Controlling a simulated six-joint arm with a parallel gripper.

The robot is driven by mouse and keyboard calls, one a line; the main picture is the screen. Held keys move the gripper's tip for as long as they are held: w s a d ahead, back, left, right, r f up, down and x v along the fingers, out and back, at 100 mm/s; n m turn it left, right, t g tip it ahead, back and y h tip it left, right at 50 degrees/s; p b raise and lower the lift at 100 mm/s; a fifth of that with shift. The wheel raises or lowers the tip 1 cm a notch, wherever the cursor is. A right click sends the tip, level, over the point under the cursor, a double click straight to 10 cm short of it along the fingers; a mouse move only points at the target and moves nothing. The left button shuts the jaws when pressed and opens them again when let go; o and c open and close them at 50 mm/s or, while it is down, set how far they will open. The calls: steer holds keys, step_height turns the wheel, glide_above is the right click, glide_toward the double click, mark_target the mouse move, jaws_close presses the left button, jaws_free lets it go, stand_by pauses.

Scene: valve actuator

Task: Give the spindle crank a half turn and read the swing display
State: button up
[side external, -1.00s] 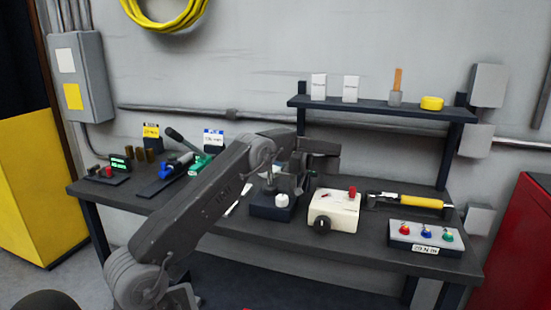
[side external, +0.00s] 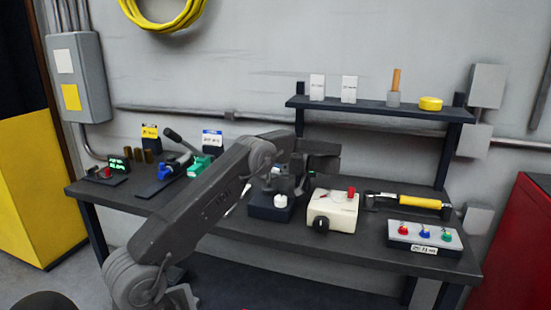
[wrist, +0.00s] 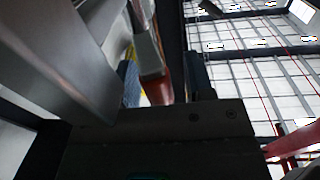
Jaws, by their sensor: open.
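My gripper (side external: 285,184) hangs over a dark block (side external: 270,208) with a white knob (side external: 280,200) at the middle of the bench. My wrist hides much of the block's top, so I cannot make out the spindle crank there or whether my fingers touch anything. My gripper is open. In the wrist view, large dark and grey parts fill the near side, and no crank can be made out.
A cream box (side external: 333,207) with red and black knobs stands right of the block. A yellow-handled tool (side external: 420,202) and a button box (side external: 424,236) lie further right. A green device (side external: 199,165) with a dark lever is at left. A shelf (side external: 380,108) spans behind.

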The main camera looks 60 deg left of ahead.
step_height(320, 180, up, 7)
steer(key=w+d, duration=0.1)
steer(key=d, duration=0.1)
steer(key=shift+w, duration=0.35)
steer(key=w+d+f+n+t+y, duration=0.15)
steer(key=d+f+n+t, duration=0.35)
steer(key=n, duration=1)
steer(key=d+f+n+t+y, duration=0.25)
steer(key=d+n, duration=0.45)
steer(key=n, duration=0.8)
steer(key=shift+t, duration=0.45)
steer(key=a, duration=0.4)
steer(key=s+a, duration=0.1)
steer(key=a, duration=0.3)
steer(key=s+a, duration=0.1)
steer(key=a, duration=0.4)
steer(key=shift+s, duration=0.15)
steer(key=shift+c, duration=0.2)
